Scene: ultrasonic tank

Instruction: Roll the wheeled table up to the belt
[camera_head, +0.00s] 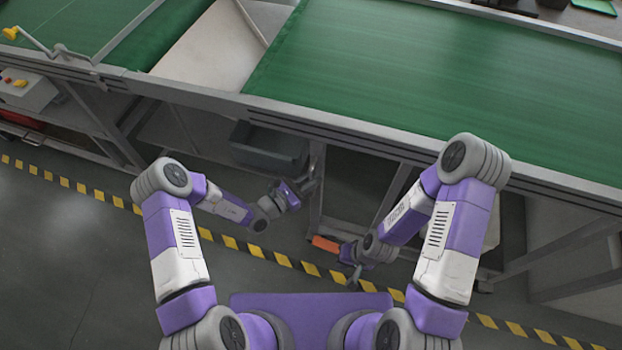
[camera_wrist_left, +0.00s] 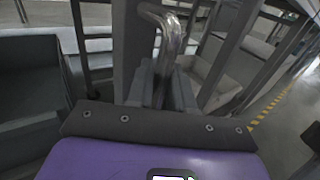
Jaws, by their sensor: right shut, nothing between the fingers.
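The green belt (camera_head: 470,75) runs across the top of the head view on a grey metal frame. I cannot pick out a wheeled table for certain under or beside it. My left gripper (camera_head: 309,186) is low in front of the belt's frame, close to a metal upright. In the left wrist view its grey fingers (camera_wrist_left: 165,82) are close together around a bent shiny metal handle (camera_wrist_left: 172,35), whose lower end they hide. My right gripper (camera_head: 354,279) is shut and empty, lower and nearer to me, above the floor by the striped line.
A grey bin (camera_head: 270,147) sits under the belt. An orange part (camera_head: 325,244) is beside my right wrist. Yellow-black tape (camera_head: 255,251) crosses the floor. A yellow-handled crank (camera_head: 28,38) sticks out at the upper left. The floor at the left is clear.

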